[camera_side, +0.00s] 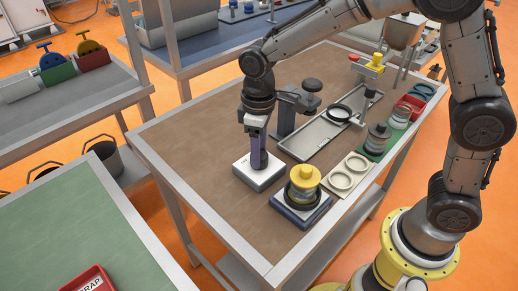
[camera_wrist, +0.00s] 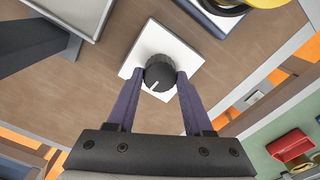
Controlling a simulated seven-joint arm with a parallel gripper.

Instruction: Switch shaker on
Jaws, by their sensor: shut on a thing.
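A white control box (camera_side: 256,179) sits on the brown table top; in the wrist view (camera_wrist: 155,40) it carries a round black knob (camera_wrist: 160,71) with a short white pointer line. My gripper (camera_side: 259,160) reaches straight down over the box, and in the wrist view its two purple fingers (camera_wrist: 161,80) are shut on the knob from both sides. Right beside the box is the dark blue shaker base (camera_side: 300,218), with a yellow-lidded jar (camera_side: 303,178) in a black ring on it. The fingertips hide the knob in the side view.
A dark stand (camera_side: 285,118) rises close behind my gripper. A grey tray (camera_side: 322,133), a cream plate with rings (camera_side: 347,178) and a green plate with jars (camera_side: 375,150) lie further right. The table's left front is clear.

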